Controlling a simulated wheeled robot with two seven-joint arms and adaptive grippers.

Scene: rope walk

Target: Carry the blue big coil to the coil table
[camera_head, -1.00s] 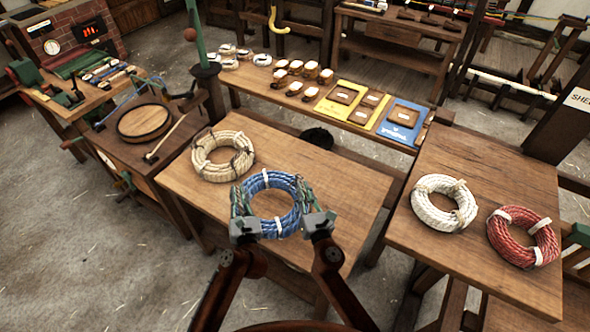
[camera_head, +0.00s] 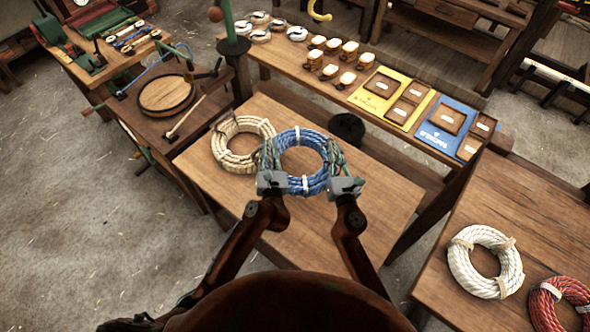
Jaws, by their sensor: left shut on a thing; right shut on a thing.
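The blue big coil (camera_head: 310,184) with white ties is in the head view, over the middle table (camera_head: 255,222). My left gripper (camera_head: 268,160) is shut on its left side and my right gripper (camera_head: 334,162) is shut on its right side. Whether the coil touches the table top is hard to tell. A tan coil (camera_head: 226,158) lies on the same table just left of it, partly hidden by my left gripper. A second table (camera_head: 535,212) at the right bears a white coil (camera_head: 462,271) and a red coil (camera_head: 543,312), which is cut off by the frame edge.
A long bench (camera_head: 275,53) behind holds small coils, several small bundles, a yellow board (camera_head: 377,87) and a blue board (camera_head: 439,139). A side stand with a round wooden lid (camera_head: 166,94) is at the left. Open floor (camera_head: 90,250) lies at the lower left.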

